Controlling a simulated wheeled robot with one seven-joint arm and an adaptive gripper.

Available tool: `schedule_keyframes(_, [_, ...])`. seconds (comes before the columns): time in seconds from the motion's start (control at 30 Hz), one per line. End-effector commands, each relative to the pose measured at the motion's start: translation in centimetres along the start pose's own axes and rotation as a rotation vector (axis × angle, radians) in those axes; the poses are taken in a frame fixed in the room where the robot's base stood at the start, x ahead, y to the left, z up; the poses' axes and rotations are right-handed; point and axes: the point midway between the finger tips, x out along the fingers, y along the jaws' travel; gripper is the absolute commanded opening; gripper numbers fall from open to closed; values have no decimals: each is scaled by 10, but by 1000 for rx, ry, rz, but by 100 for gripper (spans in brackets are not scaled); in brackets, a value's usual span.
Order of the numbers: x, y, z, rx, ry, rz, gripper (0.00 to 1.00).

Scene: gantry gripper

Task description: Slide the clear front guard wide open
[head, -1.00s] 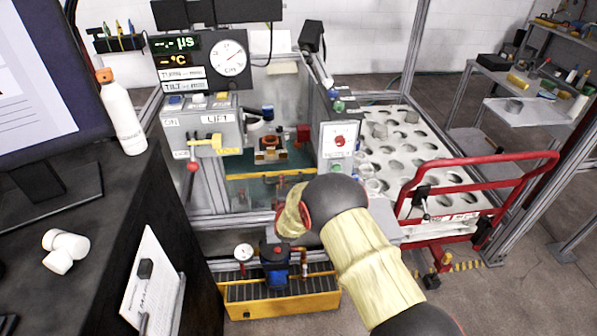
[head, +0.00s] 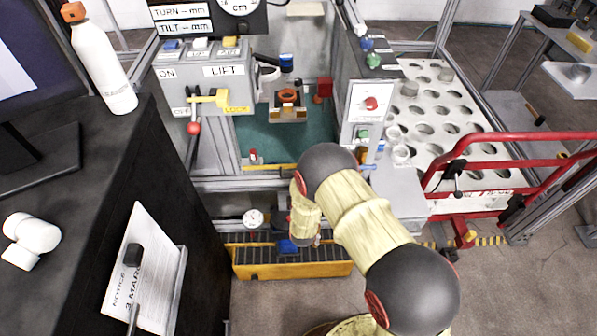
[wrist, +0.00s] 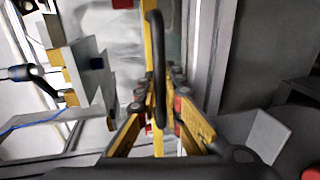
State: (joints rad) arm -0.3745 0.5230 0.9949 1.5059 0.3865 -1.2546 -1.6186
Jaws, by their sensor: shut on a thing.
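The front guard's yellow edge bar (head: 262,167) runs across the machine's front opening in the head view. The clear panel itself is hard to make out. In the wrist view, a black loop handle (wrist: 153,30) stands along the yellow bar (wrist: 145,12). My gripper (wrist: 160,88) has its yellow fingers on both sides of the handle and is shut on it. In the head view my arm hides the fingers and the handle.
A control box with a LIFT label (head: 218,88) and a red-knobbed lever (head: 193,129) stand left of the opening. A red-railed cart (head: 500,200) stands to the right. A dark bench (head: 125,165) is at the left. A yellow-edged tray (head: 290,270) lies below the opening.

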Motion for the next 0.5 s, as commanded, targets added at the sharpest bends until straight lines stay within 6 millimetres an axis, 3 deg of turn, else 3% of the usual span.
schedule_keyframes(0.17, [-1, -2, 1, -1, -1, -5, 0])
schedule_keyframes(0.2, [-1, -2, 1, -1, -1, -5, 9])
schedule_keyframes(0.5, [0, 0, 0, 0, -1, -2, 26])
